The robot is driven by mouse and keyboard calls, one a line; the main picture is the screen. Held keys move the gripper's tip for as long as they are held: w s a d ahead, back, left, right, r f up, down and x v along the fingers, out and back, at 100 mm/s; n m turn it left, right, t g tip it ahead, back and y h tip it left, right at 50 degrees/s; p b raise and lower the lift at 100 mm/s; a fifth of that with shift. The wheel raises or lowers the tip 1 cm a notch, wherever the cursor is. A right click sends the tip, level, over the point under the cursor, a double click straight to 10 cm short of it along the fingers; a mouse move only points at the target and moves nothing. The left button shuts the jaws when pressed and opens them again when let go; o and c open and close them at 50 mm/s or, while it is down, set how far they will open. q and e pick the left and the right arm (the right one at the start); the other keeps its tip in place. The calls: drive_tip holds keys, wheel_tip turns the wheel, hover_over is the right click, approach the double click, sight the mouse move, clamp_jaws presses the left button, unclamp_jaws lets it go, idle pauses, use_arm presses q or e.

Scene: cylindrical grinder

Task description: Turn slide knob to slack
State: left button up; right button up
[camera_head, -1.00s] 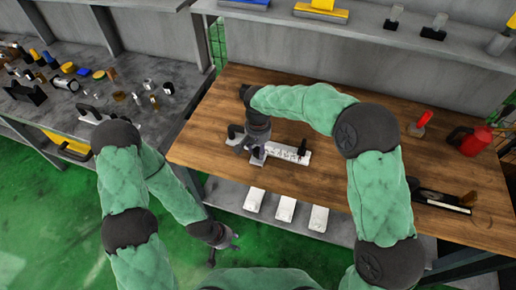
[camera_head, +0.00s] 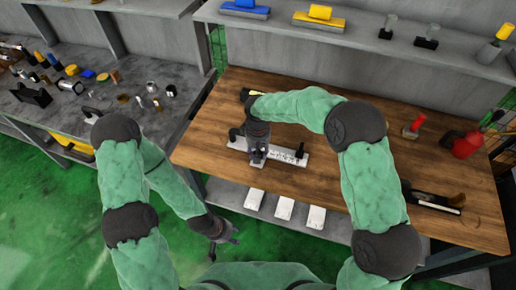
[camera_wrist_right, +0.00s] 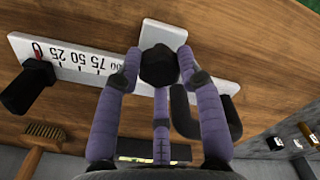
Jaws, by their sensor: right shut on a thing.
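A long white panel with a printed scale (camera_wrist_right: 83,60) lies on the wooden table; it also shows in the head view (camera_head: 287,155). A round black knob (camera_wrist_right: 159,66) sits at a square white plate (camera_wrist_right: 163,34) on the panel. The fingers of my right gripper (camera_wrist_right: 160,72) are shut on the knob from both sides; the right gripper also shows from above in the head view (camera_head: 258,155). A black block (camera_wrist_right: 27,86) stands at the panel's scale end, near a red mark. My left gripper (camera_head: 223,236) hangs empty beside the table, fingers apart.
A black curved handle (camera_wrist_right: 215,116) stands close beside my right fingers. A brush (camera_wrist_right: 38,140) lies on the table in the wrist view. A red can (camera_head: 466,143) and a red-handled tool (camera_head: 414,126) are at the table's right. A cluttered grey bench (camera_head: 110,115) is at left.

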drive_tip(key=n+p, duration=0.3)
drive_tip(key=n, duration=0.2)
drive_tip(key=shift+r+n, duration=0.1)
drive_tip(key=shift+n, duration=0.2)
drive_tip(key=shift+n+p, duration=0.95)
drive_tip(key=shift+n, duration=1.35)
drive_tip(key=o, duration=1.2)
drive_tip(key=shift+c, duration=0.2)
wheel_tip(320, 180, up, 12)
